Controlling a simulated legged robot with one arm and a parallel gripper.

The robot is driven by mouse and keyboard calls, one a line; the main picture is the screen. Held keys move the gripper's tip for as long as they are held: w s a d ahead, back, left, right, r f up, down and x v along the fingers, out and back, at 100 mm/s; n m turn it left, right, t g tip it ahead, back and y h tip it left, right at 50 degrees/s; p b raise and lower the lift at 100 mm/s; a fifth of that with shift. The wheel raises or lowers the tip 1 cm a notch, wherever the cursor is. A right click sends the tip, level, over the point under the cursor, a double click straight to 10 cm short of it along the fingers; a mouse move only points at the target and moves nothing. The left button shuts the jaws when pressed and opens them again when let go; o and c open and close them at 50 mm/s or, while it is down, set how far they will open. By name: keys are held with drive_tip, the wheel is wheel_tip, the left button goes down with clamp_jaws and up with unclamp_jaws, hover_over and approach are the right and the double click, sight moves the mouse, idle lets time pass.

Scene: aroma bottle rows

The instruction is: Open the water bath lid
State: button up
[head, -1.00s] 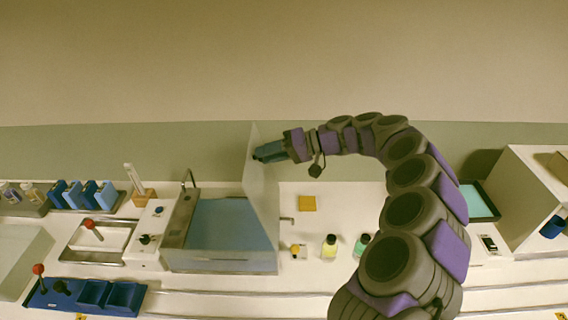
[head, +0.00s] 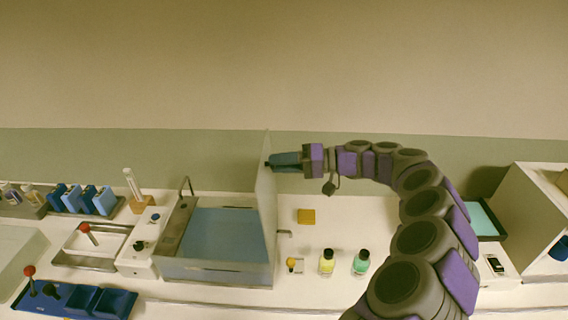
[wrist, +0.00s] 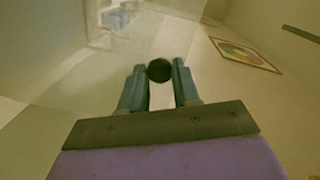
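The water bath (head: 215,271) is a metal tank of blue water at centre left. Its translucent lid (head: 266,205) stands about upright along the tank's right side, so the tank is uncovered. My gripper (head: 270,164) is at the lid's upper part, reaching it from the right. In the wrist view a round black knob (wrist: 159,70) sits between the two blue-grey fingertips (wrist: 160,80), which appear to close on it from both sides. The see-through lid panel (wrist: 90,95) shows around it in the wrist view.
A control box (head: 140,245) adjoins the bath's left. A blue tray (head: 80,300) lies front left. A large box (head: 530,210) stands at right.

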drive_tip(key=o, duration=0.3)
drive_tip(key=shift+w+a+f, duration=0.1)
drive_tip(key=shift+a+f, duration=0.1)
drive_tip(key=shift+a, duration=0.4)
drive_tip(key=shift+o, duration=0.8)
drive_tip(key=d+p, duration=0.1)
drive_tip(key=d, duration=0.4)
drive_tip(key=d+r, duration=0.1)
drive_tip(key=d, duration=0.5)
drive_tip(key=d+r+p, duration=0.1)
drive_tip(key=d, duration=0.4)
drive_tip(key=shift+d+p, duration=0.35)
drive_tip(key=shift+d, duration=0.35)
drive_tip(key=shift+d, duration=0.15)
